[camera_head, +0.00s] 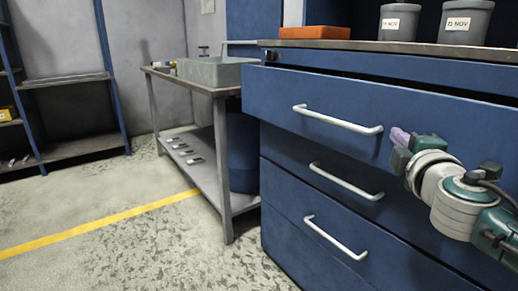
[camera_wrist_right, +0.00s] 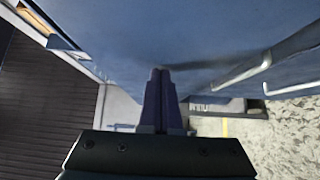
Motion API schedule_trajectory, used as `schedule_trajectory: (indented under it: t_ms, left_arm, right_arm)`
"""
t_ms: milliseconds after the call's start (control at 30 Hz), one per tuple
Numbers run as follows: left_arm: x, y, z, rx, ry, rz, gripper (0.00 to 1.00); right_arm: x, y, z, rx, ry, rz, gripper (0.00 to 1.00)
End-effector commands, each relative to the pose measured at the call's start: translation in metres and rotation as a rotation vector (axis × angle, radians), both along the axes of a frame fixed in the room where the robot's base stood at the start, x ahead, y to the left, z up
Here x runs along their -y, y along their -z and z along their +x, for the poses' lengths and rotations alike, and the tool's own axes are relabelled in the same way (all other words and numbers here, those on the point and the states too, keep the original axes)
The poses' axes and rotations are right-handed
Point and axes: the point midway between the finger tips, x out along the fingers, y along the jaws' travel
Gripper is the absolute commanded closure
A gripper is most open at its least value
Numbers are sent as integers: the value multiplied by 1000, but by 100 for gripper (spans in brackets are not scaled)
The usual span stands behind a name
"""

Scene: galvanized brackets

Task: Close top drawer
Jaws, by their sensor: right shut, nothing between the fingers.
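The blue cabinet has three drawers with pale bar handles. The top drawer (camera_head: 290,108) is pulled out; a dark gap shows above its front, under the cabinet top. Its handle (camera_head: 337,121) is to the left of my right gripper (camera_head: 399,137). My right gripper is shut and empty, with its purple fingertips at the right part of the top drawer's front. In the right wrist view the purple fingers (camera_wrist_right: 160,98) lie together and point at the blue drawer front (camera_wrist_right: 165,35); whether they touch it I cannot tell. My left gripper is not in view.
The middle drawer (camera_head: 285,158) and bottom drawer (camera_head: 285,220) look shut. Labelled grey pots (camera_head: 398,25) and an orange box (camera_head: 315,32) stand on the cabinet top. A metal table with a grey bin (camera_head: 215,72) stands left. Open floor (camera_head: 110,235) lies at front left.

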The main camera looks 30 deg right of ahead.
Motion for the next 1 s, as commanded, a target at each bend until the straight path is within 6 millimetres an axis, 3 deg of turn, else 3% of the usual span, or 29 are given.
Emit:
schedule_trajectory:
  t_ms: [33,200,400,600,1000]
  left_arm:
    - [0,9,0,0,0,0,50]
    - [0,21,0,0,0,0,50]
    - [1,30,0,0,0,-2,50]
    - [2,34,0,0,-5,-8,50]
    - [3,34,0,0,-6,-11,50]
  right_arm:
    - [14,3,1,0,3,-6,100]
    - [49,3,3,0,4,-4,100]
    - [76,2,6,1,3,-2,100]
    - [87,1,7,-1,2,-1,100]
    - [91,1,6,-3,7,1,100]
